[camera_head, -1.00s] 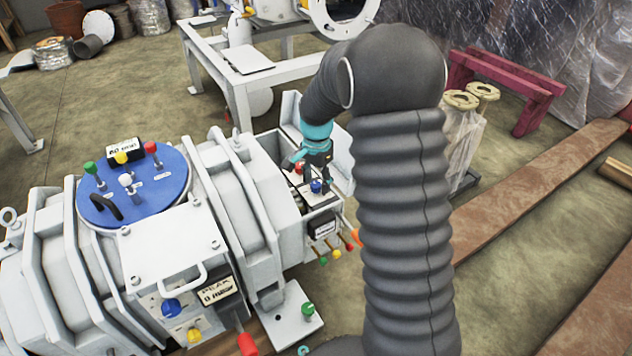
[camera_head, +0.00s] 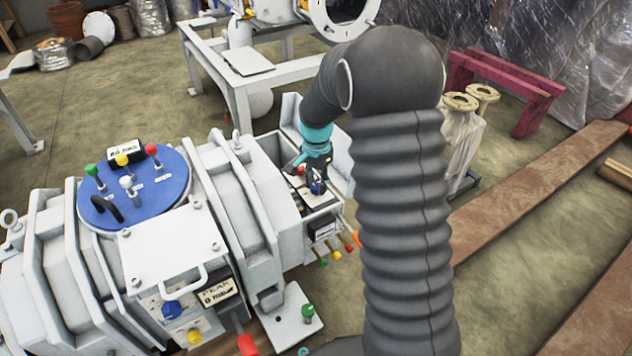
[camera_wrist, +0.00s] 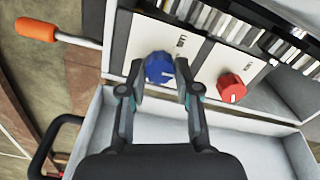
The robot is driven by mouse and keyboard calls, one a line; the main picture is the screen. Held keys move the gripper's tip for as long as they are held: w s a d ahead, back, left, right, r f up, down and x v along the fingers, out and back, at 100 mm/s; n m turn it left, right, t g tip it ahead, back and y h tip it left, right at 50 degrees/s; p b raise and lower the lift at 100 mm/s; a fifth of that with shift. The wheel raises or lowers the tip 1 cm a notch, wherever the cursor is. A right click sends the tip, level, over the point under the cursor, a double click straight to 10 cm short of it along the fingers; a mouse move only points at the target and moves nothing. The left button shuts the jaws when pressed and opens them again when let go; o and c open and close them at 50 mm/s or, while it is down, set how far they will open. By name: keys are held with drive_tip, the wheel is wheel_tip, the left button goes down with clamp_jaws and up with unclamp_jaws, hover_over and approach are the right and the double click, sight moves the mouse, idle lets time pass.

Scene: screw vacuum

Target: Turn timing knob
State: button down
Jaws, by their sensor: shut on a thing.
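A blue knob (camera_wrist: 160,68) sits on a white labelled plate in an open box, next to a red knob (camera_wrist: 231,88) on a second plate. The label text is too small to read, so I cannot tell which is the timing knob. My gripper (camera_wrist: 161,80) has one finger on each side of the blue knob and is shut on it. In the head view my gripper (camera_head: 317,172) reaches down into the open box, and the blue knob (camera_head: 318,188) shows just below it. The red knob (camera_head: 301,169) is beside it, free of the fingers.
The machine has a blue round lid (camera_head: 160,200) with small coloured knobs and a black display (camera_head: 126,148). An orange-handled lever (camera_wrist: 38,29) sticks out beside the box. The raised white box cover (camera_head: 338,162) stands close to my gripper. A white frame table (camera_head: 233,75) stands behind.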

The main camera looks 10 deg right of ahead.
sight(316, 185)
drive_tip(key=shift+n+p, duration=0.55)
drive_tip(key=shift+n, duration=1.65)
drive_tip(key=c, duration=0.8)
unclamp_jaws()
drive_tip(key=shift+r, duration=0.1)
wheel_tip(316, 185, up, 12)
drive_tip(key=shift+f, duration=0.1)
drive_tip(key=shift+n, duration=0.4)
